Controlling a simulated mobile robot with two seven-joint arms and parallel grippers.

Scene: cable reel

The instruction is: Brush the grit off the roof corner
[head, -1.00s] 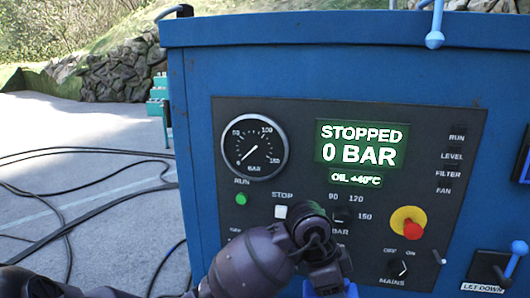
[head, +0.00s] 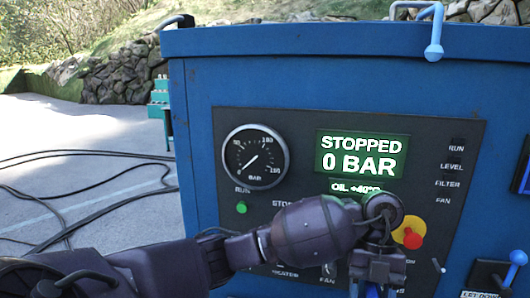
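The blue cabinet (head: 195,120) fills the middle and right of the head view. Its roof (head: 300,40) shows as a blue rim along the top, with the left front corner beside a small black fitting (head: 180,21). I make out no grit on the roof and no brush. My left arm crosses low in front of the control panel. My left gripper (head: 378,272), with blue parts, hangs at the bottom edge, well below the roof. Its fingertips are cut off, so its opening and any held thing are hidden. My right gripper is out of view.
A blue bent handle (head: 433,30) stands at the roof's right. The panel has a gauge (head: 256,158), a display reading STOPPED 0 BAR (head: 361,155) and a red knob (head: 411,238). Black cables (head: 75,157) lie on the ground at left.

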